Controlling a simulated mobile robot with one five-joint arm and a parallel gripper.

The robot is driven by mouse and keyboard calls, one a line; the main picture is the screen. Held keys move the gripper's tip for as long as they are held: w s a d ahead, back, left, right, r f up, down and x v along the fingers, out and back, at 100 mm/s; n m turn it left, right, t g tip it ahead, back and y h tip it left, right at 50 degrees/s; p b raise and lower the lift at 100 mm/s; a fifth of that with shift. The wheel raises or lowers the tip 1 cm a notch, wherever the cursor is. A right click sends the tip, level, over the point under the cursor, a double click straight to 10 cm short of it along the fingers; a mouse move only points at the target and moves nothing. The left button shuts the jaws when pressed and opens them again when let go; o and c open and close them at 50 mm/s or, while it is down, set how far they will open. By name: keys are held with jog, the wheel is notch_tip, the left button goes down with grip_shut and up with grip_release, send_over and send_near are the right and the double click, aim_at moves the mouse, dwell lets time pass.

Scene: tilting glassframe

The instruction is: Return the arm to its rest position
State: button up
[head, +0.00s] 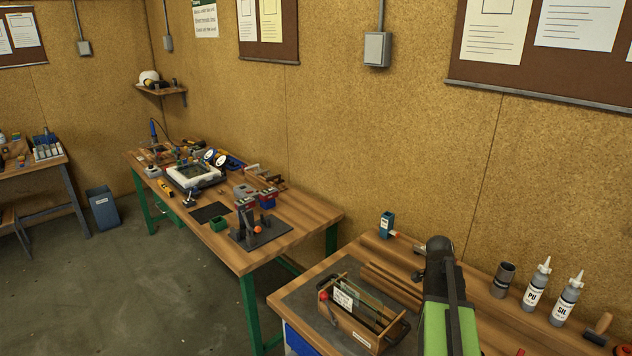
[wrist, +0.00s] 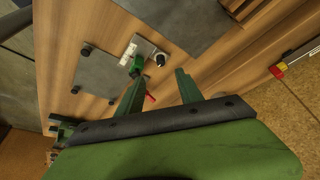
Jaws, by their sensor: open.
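My gripper (wrist: 158,90) shows in the wrist view as two green fingers, spread apart with nothing between them. They point over a wooden bench top (wrist: 110,45). A small metal fixture with a green knob (wrist: 137,66) lies beyond the fingertips; I cannot tell the exact height above it. In the head view my green and dark arm rises in front of the right-hand bench (head: 495,318). The fingers cannot be made out there. A wooden frame holding upright panes (head: 365,320) stands on a dark mat to the left of my arm.
Sealant bottles (head: 536,284) and a dark cup (head: 502,280) stand to the right of my arm. Wooden strips (head: 392,286) lie behind the frame. A second bench (head: 300,208) with tools stands farther left. The wall (head: 400,130) is close behind both benches. Open floor (head: 140,270) lies left.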

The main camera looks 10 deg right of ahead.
jog(key=a+f+n+y+b, duration=0.2)
jog(key=a+n, duration=0.8)
jog(key=a, duration=0.9)
jog(key=a+f+n+t+y+b, duration=0.1)
jog(key=a+f+n+b, duration=0.3)
jog(key=a, duration=1.5)
notch_tip(320, 180, down, 3)
jog(key=n+y, duration=0.1)
jog(key=n, duration=0.4)
jog(key=shift+n+b, duration=0.4)
jog(key=shift+a, duration=0.1)
jog(key=shift+c, duration=0.7)
